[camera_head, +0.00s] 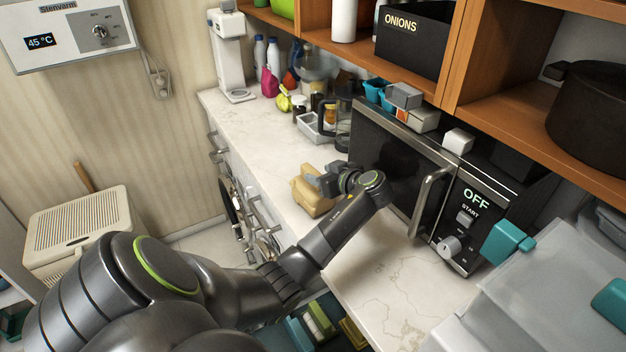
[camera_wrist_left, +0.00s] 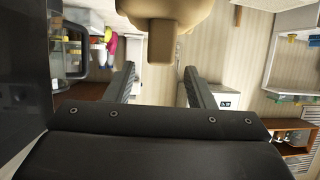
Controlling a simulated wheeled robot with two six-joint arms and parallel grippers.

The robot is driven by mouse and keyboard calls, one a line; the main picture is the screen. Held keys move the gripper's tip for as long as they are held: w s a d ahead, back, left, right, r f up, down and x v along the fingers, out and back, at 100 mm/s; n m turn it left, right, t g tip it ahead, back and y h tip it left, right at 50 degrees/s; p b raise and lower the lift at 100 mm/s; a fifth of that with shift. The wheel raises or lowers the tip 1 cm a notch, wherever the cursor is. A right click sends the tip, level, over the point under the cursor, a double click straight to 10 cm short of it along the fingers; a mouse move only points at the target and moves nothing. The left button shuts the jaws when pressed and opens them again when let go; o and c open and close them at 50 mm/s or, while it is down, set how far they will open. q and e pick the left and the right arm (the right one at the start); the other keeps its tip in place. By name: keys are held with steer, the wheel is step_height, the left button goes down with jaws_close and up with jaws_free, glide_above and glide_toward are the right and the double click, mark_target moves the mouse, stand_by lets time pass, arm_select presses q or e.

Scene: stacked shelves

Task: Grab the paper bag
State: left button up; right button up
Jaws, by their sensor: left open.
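The paper bag (camera_head: 313,197) is a tan, lumpy package on the light counter, in front of the microwave. My left gripper (camera_head: 322,180) is at the bag and covers part of it in the head view. In the left wrist view the bag (camera_wrist_left: 170,18) shows at the top edge, cut off by the frame, with a squared flap hanging towards the space between the fingers. The two fingers of my left gripper (camera_wrist_left: 160,85) are spread wide with nothing held between them. I cannot tell whether a finger touches the bag. My right gripper is not in view.
The microwave (camera_head: 400,170) stands on the counter (camera_head: 265,150) just right of the bag. A coffee pot (camera_head: 343,130), a white tray (camera_head: 312,127) and bottles stand behind it. A wooden shelf (camera_head: 370,62) overhangs.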

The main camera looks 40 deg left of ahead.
mark_target(315, 172)
arm_select(q)
steer(key=p+x, duration=0.2)
steer(key=x, duration=0.2)
steer(key=shift+w+a+f, duration=0.1)
steer(key=shift+a+f, duration=0.15)
steer(key=shift+a, duration=0.15)
jaws_close()
